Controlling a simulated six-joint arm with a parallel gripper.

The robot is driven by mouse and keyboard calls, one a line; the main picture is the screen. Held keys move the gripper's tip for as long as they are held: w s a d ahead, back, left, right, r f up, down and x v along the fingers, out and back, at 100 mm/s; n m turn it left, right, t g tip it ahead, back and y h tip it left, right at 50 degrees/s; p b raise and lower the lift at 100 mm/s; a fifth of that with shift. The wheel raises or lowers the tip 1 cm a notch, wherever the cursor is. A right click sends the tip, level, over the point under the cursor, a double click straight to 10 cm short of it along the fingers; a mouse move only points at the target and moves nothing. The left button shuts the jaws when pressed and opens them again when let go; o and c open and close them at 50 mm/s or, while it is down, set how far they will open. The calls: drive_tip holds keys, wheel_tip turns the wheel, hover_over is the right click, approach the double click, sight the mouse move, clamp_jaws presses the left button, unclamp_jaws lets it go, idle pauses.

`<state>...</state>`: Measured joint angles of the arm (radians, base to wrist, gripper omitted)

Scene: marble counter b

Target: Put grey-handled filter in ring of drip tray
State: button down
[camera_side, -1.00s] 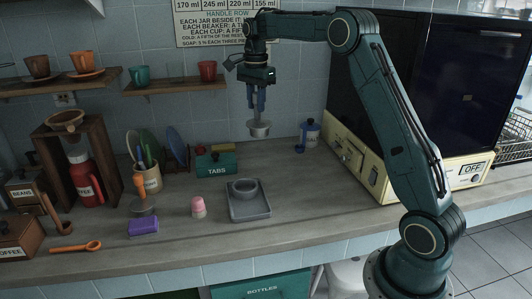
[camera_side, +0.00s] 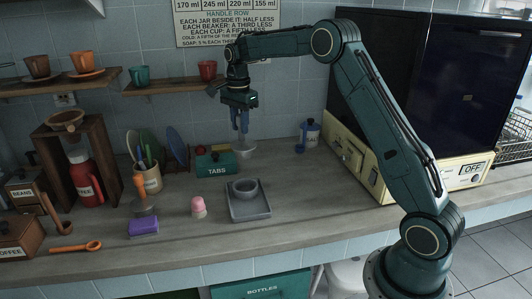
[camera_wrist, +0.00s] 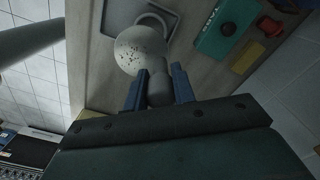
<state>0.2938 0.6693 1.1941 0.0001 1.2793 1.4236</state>
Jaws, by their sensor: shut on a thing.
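My gripper (camera_side: 240,122) is shut on the grey handle of the filter (camera_side: 243,149), whose round metal head hangs below the fingers. It is above the counter, behind the drip tray and in front of the teal TABS box. In the wrist view the gripper (camera_wrist: 158,78) holds the filter, and its speckled round head (camera_wrist: 140,50) covers part of the tray and ring. The drip tray (camera_side: 250,212) is a grey rectangle on the counter with a raised round ring (camera_side: 245,187). The tray's corner shows in the wrist view (camera_wrist: 112,18). The ring looks empty in the side view.
The teal TABS box (camera_side: 218,165) stands behind the tray. A pink-and-white item (camera_side: 198,207) and a purple sponge (camera_side: 143,227) are left of it. A blue canister (camera_side: 309,135) is at the back right. The counter right of the tray is clear.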

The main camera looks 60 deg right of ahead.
sight(241, 142)
wheel_tip(241, 142, down, 10)
drive_tip(key=shift+r, duration=0.25)
drive_tip(key=shift+f, duration=0.1)
drive_tip(key=shift+f, duration=2.05)
drive_tip(key=shift+f, duration=0.15)
drive_tip(key=c, duration=1.2)
unclamp_jaws()
drive_tip(key=shift+o, duration=0.2)
wheel_tip(241, 142, up, 12)
drive_tip(key=shift+r, duration=0.2)
